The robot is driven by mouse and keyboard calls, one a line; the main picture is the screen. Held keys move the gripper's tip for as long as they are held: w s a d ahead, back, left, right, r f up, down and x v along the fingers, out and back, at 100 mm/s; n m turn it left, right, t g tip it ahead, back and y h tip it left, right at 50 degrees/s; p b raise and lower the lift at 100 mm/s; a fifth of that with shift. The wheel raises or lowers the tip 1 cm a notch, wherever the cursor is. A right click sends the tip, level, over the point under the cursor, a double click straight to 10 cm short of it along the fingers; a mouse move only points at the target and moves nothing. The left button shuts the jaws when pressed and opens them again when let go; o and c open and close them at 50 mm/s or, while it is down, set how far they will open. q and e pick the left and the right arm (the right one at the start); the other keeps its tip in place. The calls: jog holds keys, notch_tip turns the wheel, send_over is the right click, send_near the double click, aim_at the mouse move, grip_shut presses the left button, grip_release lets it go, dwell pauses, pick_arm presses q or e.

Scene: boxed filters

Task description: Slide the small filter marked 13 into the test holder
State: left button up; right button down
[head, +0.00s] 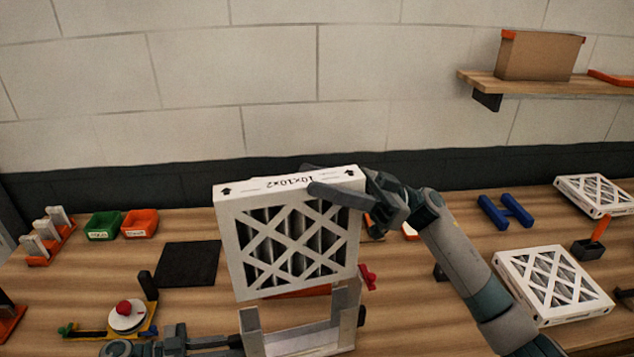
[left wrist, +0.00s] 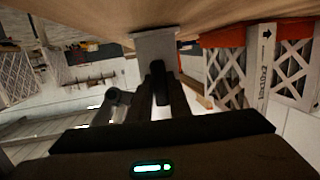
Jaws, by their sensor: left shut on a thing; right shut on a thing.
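A white cardboard-framed filter (head: 288,240) with a dark pleated core stands upright; its top edge reads 10x10x2 upside down between arrows. I can read no 13 on it. My right gripper (head: 335,190) is shut on its top right part. My left gripper (head: 236,341) is shut on the holder's left side. In the left wrist view, its fingers (left wrist: 160,82) meet a grey plate of the holder (left wrist: 155,45).
Two more white filters (head: 553,283) (head: 598,194) lie at the right. A black mat (head: 188,264), green bin (head: 104,226), orange bin (head: 140,223) and a gauge-like fixture (head: 127,317) are at the left. A blue H-shaped piece (head: 505,212) lies behind my right arm.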

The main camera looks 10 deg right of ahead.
aim_at(323, 220)
jog(key=shift+d+f, duration=0.1)
jog(key=shift+f, duration=0.05)
dwell(0.4)
jog(key=shift+f, duration=2)
jog(key=shift+f, duration=2)
